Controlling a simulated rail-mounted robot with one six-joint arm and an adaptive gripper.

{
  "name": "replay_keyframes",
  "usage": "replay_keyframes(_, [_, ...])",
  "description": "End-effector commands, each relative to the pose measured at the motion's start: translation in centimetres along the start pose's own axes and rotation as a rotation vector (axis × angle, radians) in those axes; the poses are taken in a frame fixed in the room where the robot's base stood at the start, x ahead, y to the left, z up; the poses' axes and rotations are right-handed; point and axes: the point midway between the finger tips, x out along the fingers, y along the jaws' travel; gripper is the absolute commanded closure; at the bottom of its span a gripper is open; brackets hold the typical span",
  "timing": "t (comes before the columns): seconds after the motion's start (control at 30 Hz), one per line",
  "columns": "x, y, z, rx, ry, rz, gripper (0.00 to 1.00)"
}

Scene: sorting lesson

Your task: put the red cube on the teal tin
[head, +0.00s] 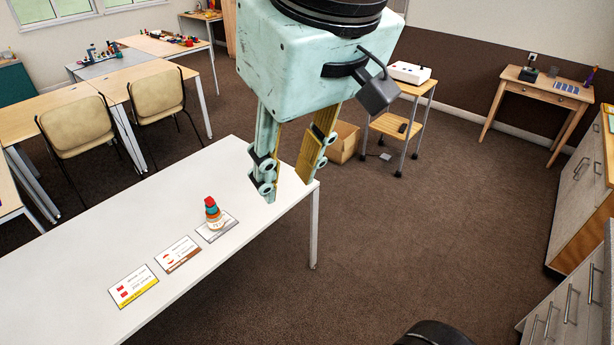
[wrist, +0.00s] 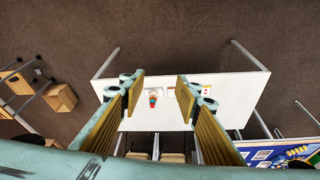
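A small stack stands on the white table's right part in the head view. A red block (head: 210,202), which looks like the red cube, is at its top. A teal piece (head: 212,212), likely the teal tin, is directly under it, with orange and white parts lower down. The red block appears to rest on the teal piece; the exact contact is too small to tell. The stack (wrist: 153,98) also shows small between the fingers in the wrist view. My gripper (head: 287,187) is open and empty, high above and right of the stack; its fingers (wrist: 160,88) are wide apart.
The white table (head: 90,240) carries picture cards (head: 133,287) in a row; the stack stands on or beside the far one. Chairs (head: 158,95) and desks are behind. A cardboard box (head: 344,143) and a small trolley (head: 392,125) stand beyond the gripper. Floor right of the table is clear.

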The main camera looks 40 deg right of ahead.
Motion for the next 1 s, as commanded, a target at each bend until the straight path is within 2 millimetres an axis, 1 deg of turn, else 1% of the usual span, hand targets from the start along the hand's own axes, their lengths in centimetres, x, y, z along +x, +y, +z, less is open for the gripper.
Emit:
replay_keyframes(0.03, [-0.1,-0.2,1.3,0.005,0.006,-0.004,0.7])
replay_keyframes(0.1, [-0.1,-0.3,2.6,0.01,0.011,-0.006,0.7])
replay_keyframes(0.2, [-0.1,-0.4,4.0,0.017,0.017,-0.008,0.7])
replay_keyframes(0.33, [0.0,-0.3,5.1,0.024,0.021,-0.007,0.7])
replay_keyframes(0.5, [0.1,-0.3,5.6,0.028,0.018,-0.007,0.7])
replay_keyframes(0.9, [0.2,-0.3,5.5,0.025,0.016,-0.006,0.7])
replay_keyframes(1.0, [0.6,-0.3,5.5,0.024,0.017,-0.006,0.7])
